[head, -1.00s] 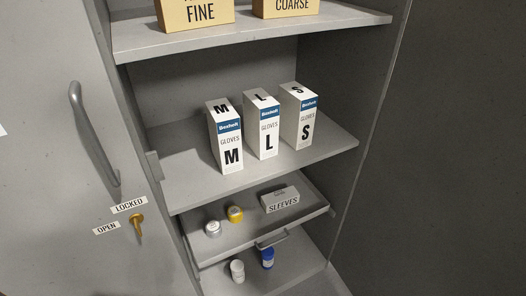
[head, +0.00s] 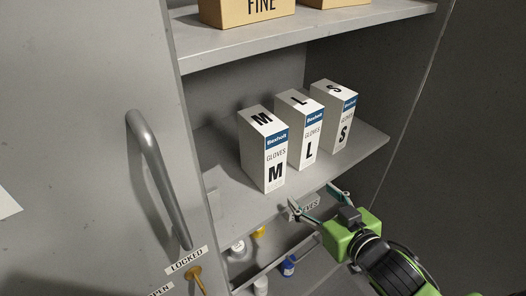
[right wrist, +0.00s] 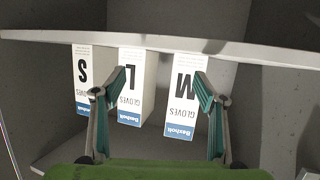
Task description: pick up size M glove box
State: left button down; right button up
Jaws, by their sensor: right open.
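The size M glove box (head: 264,152) is a white upright box with a blue band, leftmost of three on the middle shelf (head: 226,186). The size L box (head: 301,128) and size S box (head: 336,117) stand to its right. My right gripper (head: 312,196) is open and empty, in front of the shelf and to the lower right of the M box. In the right wrist view, where the lettering is upside down, the M box (right wrist: 186,98) shows at the right fingertip and the L box between the fingers (right wrist: 160,86). My left gripper is out of view.
The open cabinet door with its handle (head: 158,178) and key (head: 196,278) is at the left. Cardboard boxes (head: 246,12) stand on the upper shelf. The cabinet's right wall bounds the shelf.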

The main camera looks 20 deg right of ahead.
aim_at(280, 146)
jog(key=w+a+r+n+t+y, duration=0.2)
jog(key=a+r+t+y, duration=0.15)
jog(key=r, duration=0.55)
jog(key=shift+g+y, duration=0.25)
jog(key=shift+y, duration=0.1)
jog(key=x, duration=0.2)
jog(key=p+x, duration=0.1)
jog(key=x, duration=0.2)
jog(key=r+p+x, duration=0.1)
jog(key=x, duration=0.2)
jog(key=shift+w+a, duration=0.1)
jog(key=shift+a, duration=0.05)
jog(key=shift+w+a+r+p, duration=0.15)
jog(key=shift+w+a+p, duration=0.05)
jog(key=shift+w+p, duration=0.15)
jog(key=x, duration=0.1)
jog(key=p+x, duration=0.1)
jog(key=x, duration=0.2)
jog(key=shift+s+a+r+p, duration=0.1)
jog(key=shift+a+r+p, duration=0.2)
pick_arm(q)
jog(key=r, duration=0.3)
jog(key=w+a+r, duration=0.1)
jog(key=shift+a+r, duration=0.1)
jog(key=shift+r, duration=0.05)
pick_arm(e)
jog(key=shift+w+a+f, duration=0.1)
jog(key=shift+w+f, duration=0.05)
jog(key=shift+w, duration=0.1)
grip_shut()
